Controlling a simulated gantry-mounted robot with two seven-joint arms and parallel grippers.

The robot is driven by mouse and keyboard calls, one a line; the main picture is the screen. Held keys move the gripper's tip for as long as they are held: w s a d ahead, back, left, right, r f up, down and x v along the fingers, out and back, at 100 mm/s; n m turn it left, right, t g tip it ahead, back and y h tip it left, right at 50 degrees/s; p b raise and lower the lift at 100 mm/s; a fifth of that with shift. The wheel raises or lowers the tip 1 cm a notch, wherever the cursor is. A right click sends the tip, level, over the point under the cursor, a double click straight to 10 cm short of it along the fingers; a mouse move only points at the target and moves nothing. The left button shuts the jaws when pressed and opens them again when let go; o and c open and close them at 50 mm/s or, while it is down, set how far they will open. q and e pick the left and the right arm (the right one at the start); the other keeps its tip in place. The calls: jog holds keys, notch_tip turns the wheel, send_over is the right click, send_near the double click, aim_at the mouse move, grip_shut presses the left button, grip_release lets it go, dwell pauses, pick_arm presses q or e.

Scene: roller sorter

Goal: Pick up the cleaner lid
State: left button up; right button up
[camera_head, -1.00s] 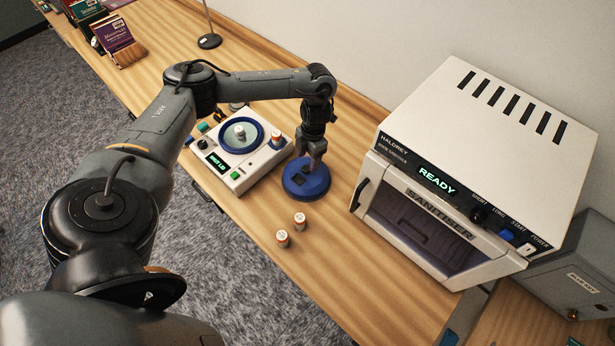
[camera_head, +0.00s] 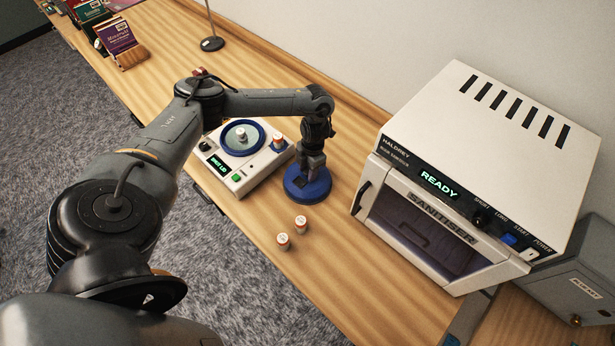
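The cleaner lid, a round blue disc (camera_head: 320,190), lies on the wooden table to the right of the white cleaner (camera_head: 240,183). The cleaner has a blue-ringed round well, a green-lit display and a green button. My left gripper (camera_head: 308,176) points down at the middle of the lid, with its fingertips low over or at the lid's dark centre. The fingers and arm hide part of the lid, and I cannot tell whether they are shut on it. My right gripper is not in view.
Two small orange-and-white bottles stand in front of the lid, one nearer (camera_head: 283,240) and one farther (camera_head: 301,223). A white sanitiser box (camera_head: 480,150) reading READY stands at the right. A lamp base (camera_head: 212,44) and boxed packets (camera_head: 118,38) are farther back.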

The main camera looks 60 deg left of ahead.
pick_arm(q)
grip_shut()
jog(key=shift+r, duration=0.1)
